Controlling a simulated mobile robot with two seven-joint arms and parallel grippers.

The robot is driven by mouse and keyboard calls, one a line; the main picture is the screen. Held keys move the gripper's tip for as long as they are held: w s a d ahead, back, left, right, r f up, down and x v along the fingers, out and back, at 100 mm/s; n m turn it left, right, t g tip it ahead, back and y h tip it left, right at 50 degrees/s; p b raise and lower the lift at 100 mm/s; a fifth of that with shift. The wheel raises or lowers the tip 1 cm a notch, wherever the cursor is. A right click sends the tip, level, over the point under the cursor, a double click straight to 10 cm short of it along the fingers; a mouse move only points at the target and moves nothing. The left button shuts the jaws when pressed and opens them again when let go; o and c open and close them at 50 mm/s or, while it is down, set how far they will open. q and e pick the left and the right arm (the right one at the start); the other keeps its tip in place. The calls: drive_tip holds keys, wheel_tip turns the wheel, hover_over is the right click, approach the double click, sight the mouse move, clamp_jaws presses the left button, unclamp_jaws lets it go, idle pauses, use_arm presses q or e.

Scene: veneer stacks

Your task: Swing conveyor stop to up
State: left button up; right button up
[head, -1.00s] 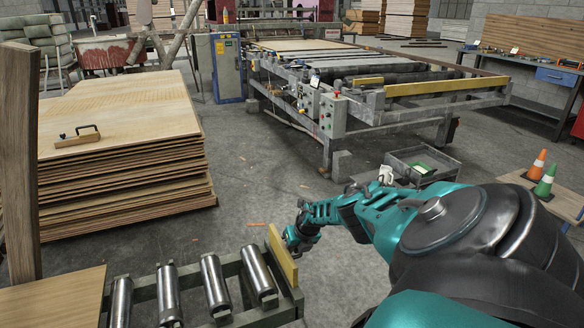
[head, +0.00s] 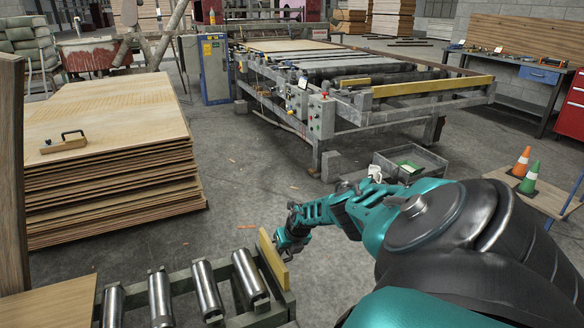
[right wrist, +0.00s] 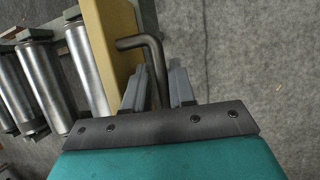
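The conveyor stop (head: 273,260) is a yellow board standing on edge across the end of the roller conveyor, at the bottom of the head view. In the right wrist view the yellow stop (right wrist: 112,45) runs along the upper left. A bent dark metal rod (right wrist: 151,50), like a handle, sits beside it. My right gripper (head: 284,244) is at the stop's outer side. In the right wrist view its two fingers (right wrist: 158,88) are apart, with the rod between them and a gap to the right finger. My left gripper is out of view.
The roller conveyor (head: 206,290) lies left of the stop. A veneer stack (head: 110,180) with a wooden-handled tool (head: 64,143) stands behind it. A large grey machine (head: 345,112), a grey bin (head: 410,162) and cones (head: 529,178) are farther off. Open floor lies between.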

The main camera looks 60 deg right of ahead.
drive_tip(key=p+v, duration=0.3)
drive_tip(key=v, duration=0.1)
drive_tip(key=shift+r, duration=0.35)
drive_tip(key=shift+r+b, duration=0.1)
drive_tip(key=shift+b, duration=0.2)
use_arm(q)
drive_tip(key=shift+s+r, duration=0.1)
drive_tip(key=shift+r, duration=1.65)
use_arm(e)
drive_tip(key=v, duration=0.6)
drive_tip(key=shift+s+a+r, duration=0.2)
drive_tip(key=shift+s+r, duration=0.05)
drive_tip(key=shift+s, duration=0.1)
